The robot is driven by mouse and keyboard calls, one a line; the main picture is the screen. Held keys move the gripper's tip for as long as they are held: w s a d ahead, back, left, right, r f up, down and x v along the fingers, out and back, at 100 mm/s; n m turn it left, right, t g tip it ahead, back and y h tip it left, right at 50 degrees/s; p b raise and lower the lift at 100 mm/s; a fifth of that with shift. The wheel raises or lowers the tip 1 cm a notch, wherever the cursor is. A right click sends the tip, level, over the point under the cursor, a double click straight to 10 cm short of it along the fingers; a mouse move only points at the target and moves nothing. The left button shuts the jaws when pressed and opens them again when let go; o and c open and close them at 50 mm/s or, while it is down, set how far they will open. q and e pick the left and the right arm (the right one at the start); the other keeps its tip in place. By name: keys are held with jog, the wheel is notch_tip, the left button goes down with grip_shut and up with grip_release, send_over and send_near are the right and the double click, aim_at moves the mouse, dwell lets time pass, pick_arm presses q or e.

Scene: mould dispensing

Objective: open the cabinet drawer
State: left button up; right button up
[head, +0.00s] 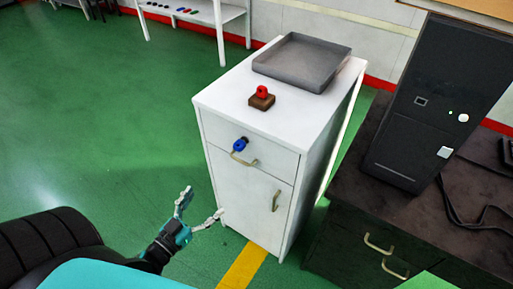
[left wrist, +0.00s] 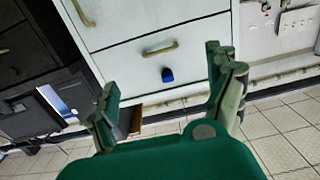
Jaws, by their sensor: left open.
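The white cabinet (head: 250,131) stands in the middle of the head view, with a shut drawer (head: 220,137) above a shut door (head: 240,194). The drawer has a curved, pale brass handle (head: 244,160) and a blue lock-like piece (head: 240,144) just above it. My left gripper (head: 203,203) is open and empty, in front of the cabinet, left of and below the handle in the picture. In the left wrist view the picture is turned over: the handle (left wrist: 160,50) and blue piece (left wrist: 167,75) lie beyond the spread fingers (left wrist: 163,88), apart from them. My right gripper is out of view.
A grey tray (head: 262,68) and a red knob on a brown block (head: 262,101) are on the cabinet top. A dark workbench (head: 350,205) with a black machine (head: 430,110) stands at right. A white shelf (head: 180,17) is at the back. Green floor is clear at left.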

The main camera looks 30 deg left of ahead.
pick_arm(q)
jog(key=r, duration=0.1)
jog(key=b, duration=0.1)
send_near(239, 161)
jog(key=w, duration=0.3)
jog(key=w+b, duration=0.1)
jog(key=w, duration=0.3)
jog(key=w+b, duration=0.1)
jog(key=w, duration=0.2)
jog(key=shift+w+d+f, duration=0.2)
jog(key=shift+d+f, duration=0.05)
jog(key=shift+d, duration=0.1)
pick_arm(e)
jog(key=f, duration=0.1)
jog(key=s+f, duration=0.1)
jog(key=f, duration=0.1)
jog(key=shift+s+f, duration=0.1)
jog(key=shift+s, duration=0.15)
